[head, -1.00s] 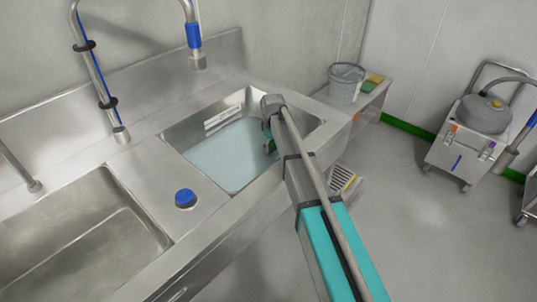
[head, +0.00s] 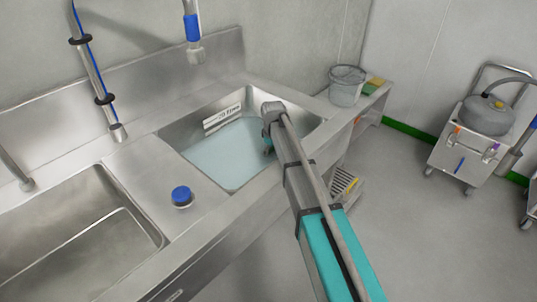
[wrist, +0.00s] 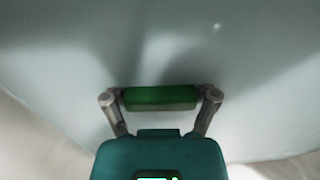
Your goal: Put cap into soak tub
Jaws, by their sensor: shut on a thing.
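The soak tub (head: 172,134) is the right-hand steel basin, filled with pale blue liquid and marked with a white label on its back wall. My gripper reaches over its front right rim, and its jaws are mostly hidden behind my arm in the head view. In the wrist view my gripper (wrist: 160,98) is shut on a green cap (wrist: 158,97), seen edge-on as a short green bar between the two fingers. The pale liquid lies beyond the cap. I cannot tell whether the cap touches it.
A small blue-topped round piece (head: 181,195) stands on the steel deck between the basins. The left basin (head: 75,235) looks empty. A tall faucet (head: 95,85) and a hanging spray head (head: 194,45) rise behind. A grey bucket (head: 346,86) stands right of the tub.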

